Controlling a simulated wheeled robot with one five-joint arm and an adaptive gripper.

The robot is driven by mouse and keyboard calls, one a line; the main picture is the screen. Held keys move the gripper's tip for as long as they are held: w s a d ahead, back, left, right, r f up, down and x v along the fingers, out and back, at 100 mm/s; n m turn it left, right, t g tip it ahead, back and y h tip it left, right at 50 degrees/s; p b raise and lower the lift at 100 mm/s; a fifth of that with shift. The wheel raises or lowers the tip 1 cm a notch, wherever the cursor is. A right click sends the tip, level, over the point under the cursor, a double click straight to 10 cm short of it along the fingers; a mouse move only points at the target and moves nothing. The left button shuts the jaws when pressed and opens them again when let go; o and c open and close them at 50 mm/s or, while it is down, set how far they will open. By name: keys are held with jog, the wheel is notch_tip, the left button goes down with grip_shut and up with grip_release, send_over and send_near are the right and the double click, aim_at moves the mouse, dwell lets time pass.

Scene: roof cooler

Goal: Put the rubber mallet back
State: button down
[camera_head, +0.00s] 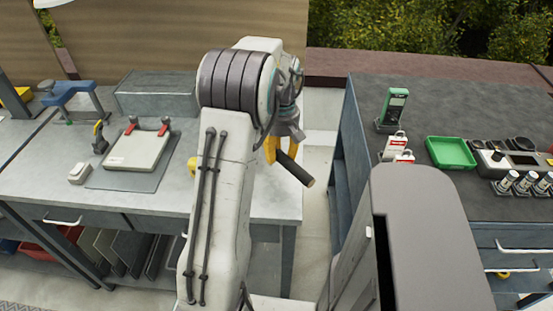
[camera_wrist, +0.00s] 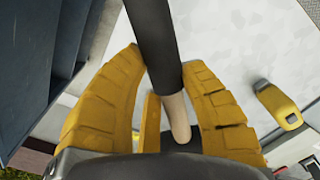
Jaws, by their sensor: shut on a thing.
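My gripper (camera_head: 272,150) has yellow fingers and is shut on the rubber mallet (camera_head: 294,168), between the two benches near the left bench's right end. The mallet's head cannot be made out clearly. The place where the mallet belongs cannot be told.
The left bench (camera_head: 265,205) holds a grey box (camera_head: 157,93), a blue clamp-like tool (camera_head: 68,92) and a flat device (camera_head: 138,149). A yellow object (camera_wrist: 278,104) lies near my gripper. The right bench holds a green tray (camera_head: 450,152) and a green meter (camera_head: 394,108). A gap separates the benches.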

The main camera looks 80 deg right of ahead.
aim_at(277, 167)
jog(key=shift+w+d+f, duration=0.35)
jog(key=shift+d+f, duration=0.1)
jog(key=shift+d, duration=0.25)
jog(key=shift+w+d+f, duration=0.35)
jog(key=shift+d+f, duration=0.1)
jog(key=shift+d, duration=0.25)
jog(key=shift+f, duration=1.95)
jog(key=shift+f, duration=0.1)
jog(key=c, duration=0.8)
grip_release()
jog(key=r+p, duration=0.1)
jog(key=r, duration=1.1)
jog(key=shift+d+r, duration=0.1)
jog(key=shift+d, duration=0.1)
